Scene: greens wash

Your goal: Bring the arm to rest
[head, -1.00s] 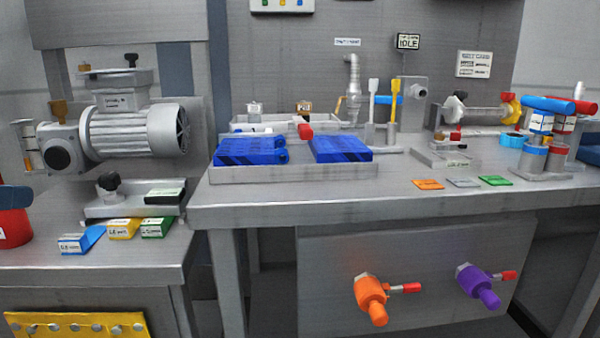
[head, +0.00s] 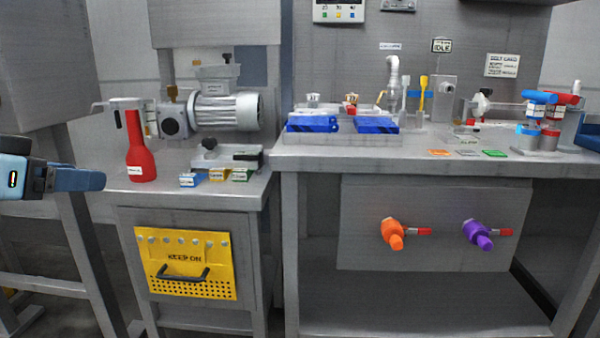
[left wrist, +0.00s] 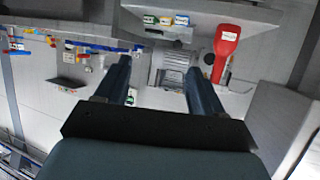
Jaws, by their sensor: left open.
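My left gripper (head: 82,180) is at the left edge of the head view, in front of and to the left of the side bench. In the left wrist view its two fingers (left wrist: 158,80) stand apart with nothing between them. It is clear of the benches and touches nothing that I can see. My right gripper shows in neither view.
The larger bench (head: 350,160) holds blue blocks (head: 312,124) and fixtures. Orange (head: 392,233) and purple valves (head: 478,234) are below.

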